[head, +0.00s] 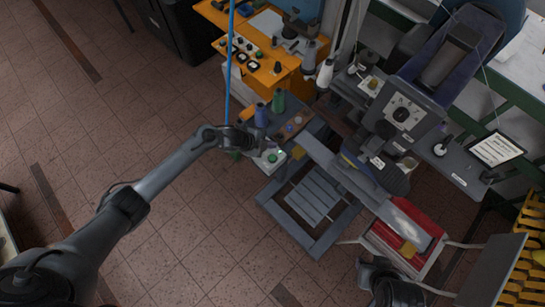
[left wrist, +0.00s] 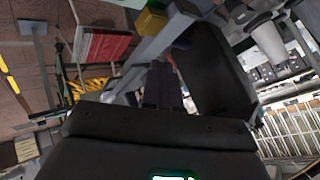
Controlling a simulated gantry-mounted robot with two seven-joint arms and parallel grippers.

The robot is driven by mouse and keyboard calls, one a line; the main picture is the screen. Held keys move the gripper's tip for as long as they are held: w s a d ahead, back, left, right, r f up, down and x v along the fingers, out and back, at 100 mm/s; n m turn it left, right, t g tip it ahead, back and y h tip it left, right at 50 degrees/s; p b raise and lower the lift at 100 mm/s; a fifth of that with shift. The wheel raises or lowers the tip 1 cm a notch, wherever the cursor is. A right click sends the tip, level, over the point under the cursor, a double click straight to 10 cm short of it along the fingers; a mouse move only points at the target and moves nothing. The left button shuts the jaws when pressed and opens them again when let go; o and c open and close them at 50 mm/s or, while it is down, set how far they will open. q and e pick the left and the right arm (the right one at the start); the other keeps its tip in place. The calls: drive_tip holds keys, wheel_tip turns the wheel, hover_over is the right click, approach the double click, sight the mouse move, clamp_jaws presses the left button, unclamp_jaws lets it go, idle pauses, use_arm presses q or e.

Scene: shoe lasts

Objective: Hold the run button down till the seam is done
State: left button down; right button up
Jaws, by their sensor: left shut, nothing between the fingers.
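My left gripper (head: 262,146) is shut and empty, right over a small pale box (head: 269,164) at the left corner of the machine's bench. A green button (head: 272,158) shows on the box's top, close by the fingertips. I cannot tell whether the fingers touch or press it. In the left wrist view the dark closed fingers (left wrist: 163,88) point away from the camera, and the button does not clearly show. The grey and blue sewing machine (head: 403,113) stands to the right; its seam is not visible. My right gripper (head: 390,288) is at the bottom edge, its jaws unclear.
Thread spools (head: 278,100) stand just behind the box. An orange table (head: 258,77) with tools is at the back. A red-topped stand (head: 400,244) is at lower right, and a tablet (head: 497,149) is at the right. The tiled floor at left is free.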

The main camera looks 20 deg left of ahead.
sight(270, 158)
use_arm(q)
drive_tip(key=shift+f, duration=0.15)
wheel_tip(270, 158, down, 9)
drive_tip(key=b, duration=0.7)
drive_tip(key=shift+r+b, duration=0.2)
drive_tip(key=shift+b, duration=0.15)
idle(0.5)
idle(0.8)
drive_tip(key=shift+f, duration=0.1)
drive_tip(key=shift+f+b, duration=0.3)
drive_tip(key=shift+b, duration=0.1)
